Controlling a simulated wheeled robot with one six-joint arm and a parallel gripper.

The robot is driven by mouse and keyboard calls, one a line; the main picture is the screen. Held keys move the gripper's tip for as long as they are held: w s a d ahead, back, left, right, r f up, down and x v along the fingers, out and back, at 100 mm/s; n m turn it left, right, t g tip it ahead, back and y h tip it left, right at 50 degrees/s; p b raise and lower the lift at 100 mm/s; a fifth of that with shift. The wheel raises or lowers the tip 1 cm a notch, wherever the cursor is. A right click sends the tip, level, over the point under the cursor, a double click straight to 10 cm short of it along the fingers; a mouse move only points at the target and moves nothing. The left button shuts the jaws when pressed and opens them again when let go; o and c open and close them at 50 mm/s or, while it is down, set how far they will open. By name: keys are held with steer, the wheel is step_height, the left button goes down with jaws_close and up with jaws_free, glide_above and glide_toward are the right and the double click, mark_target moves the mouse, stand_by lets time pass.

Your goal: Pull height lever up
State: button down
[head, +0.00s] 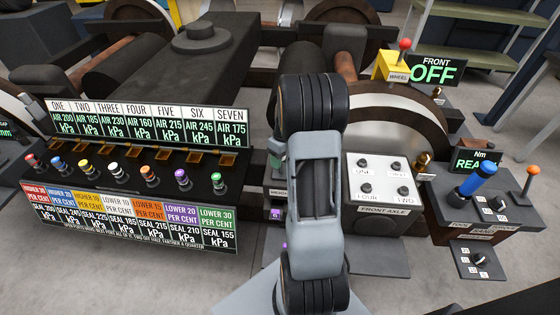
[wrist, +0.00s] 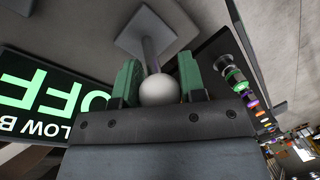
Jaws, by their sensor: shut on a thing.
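In the wrist view, my gripper (wrist: 160,76) has its two green finger pads on either side of a white ball knob (wrist: 158,90). It is shut on this knob. The knob tops a lever with a thin dark shaft (wrist: 151,55) that runs to a grey square plate (wrist: 146,30). No label naming this lever is readable.
A dark console (head: 125,180) with several coloured knobs stands left of my arm; its knobs also show at the right of the wrist view (wrist: 232,75). A FRONT AXLE panel (head: 384,190) and a blue-handled control box (head: 485,215) stand to the right. An upside-down OFF display (wrist: 45,95) is beside the gripper.

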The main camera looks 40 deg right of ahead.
steer(key=shift+w+r, duration=0.1)
steer(key=shift+r, duration=0.1)
steer(key=c, duration=1)
jaws_free()
steer(key=shift+r, duration=0.1)
step_height(320, 180, up, 13)
steer(key=d+p, duration=0.1)
steer(key=d, duration=0.1)
steer(key=shift+w+d+r, duration=0.2)
steer(key=shift+w+d, duration=0.05)
steer(key=shift+d, duration=0.05)
